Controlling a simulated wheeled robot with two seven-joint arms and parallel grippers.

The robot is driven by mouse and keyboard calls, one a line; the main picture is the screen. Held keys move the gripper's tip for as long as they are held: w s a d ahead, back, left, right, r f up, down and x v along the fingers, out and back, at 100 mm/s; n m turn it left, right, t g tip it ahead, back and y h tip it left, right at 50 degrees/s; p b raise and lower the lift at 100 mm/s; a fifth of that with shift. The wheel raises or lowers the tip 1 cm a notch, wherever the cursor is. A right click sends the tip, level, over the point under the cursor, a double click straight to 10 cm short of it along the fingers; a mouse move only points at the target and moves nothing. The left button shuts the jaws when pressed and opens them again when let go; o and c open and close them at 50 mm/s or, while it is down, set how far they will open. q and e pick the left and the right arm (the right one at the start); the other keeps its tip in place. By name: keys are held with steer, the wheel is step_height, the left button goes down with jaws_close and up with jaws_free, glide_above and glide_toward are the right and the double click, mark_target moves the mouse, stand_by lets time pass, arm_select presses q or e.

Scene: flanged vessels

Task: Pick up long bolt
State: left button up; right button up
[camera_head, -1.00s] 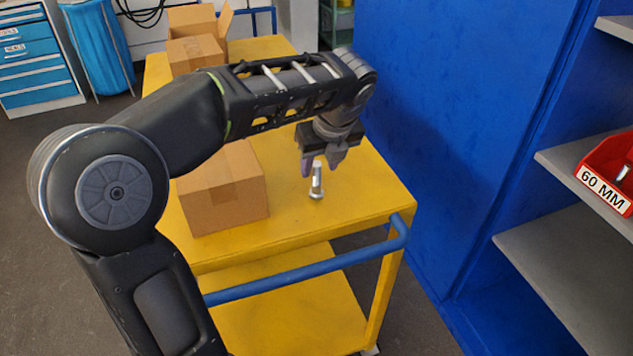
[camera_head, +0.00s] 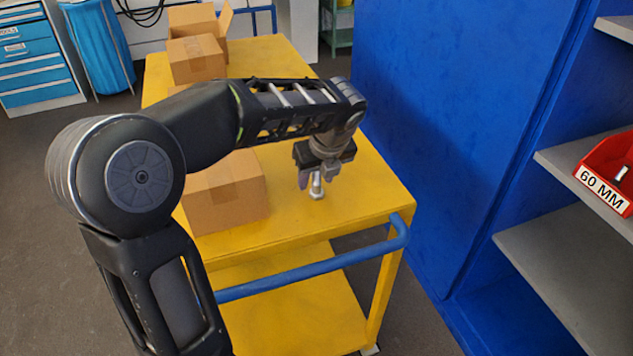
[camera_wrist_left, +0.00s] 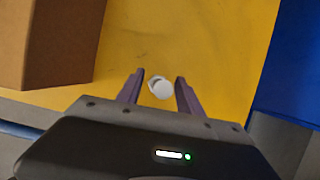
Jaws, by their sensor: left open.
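A grey metal long bolt (camera_head: 317,188) stands upright on the yellow cart top (camera_head: 350,205), its wider end down on the surface. My left gripper (camera_head: 316,180) points down over the bolt, with its fingers around the bolt's upper part. In the left wrist view the bolt (camera_wrist_left: 160,88) shows end-on between the two spread fingers of the left gripper (camera_wrist_left: 158,92). Gaps show on both sides of it, so the gripper is open. The bolt's upper part is partly hidden by the fingers in the head view. My right gripper is not in view.
A cardboard box (camera_head: 228,190) stands left of the bolt, and more boxes (camera_head: 196,58) stand at the back of the cart. A blue cabinet (camera_head: 440,130) rises on the right. A red bin (camera_head: 608,172) marked 60 MM sits on a grey shelf.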

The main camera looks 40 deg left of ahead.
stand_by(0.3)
arm_select(q)
jaws_close()
stand_by(0.3)
stand_by(1.0)
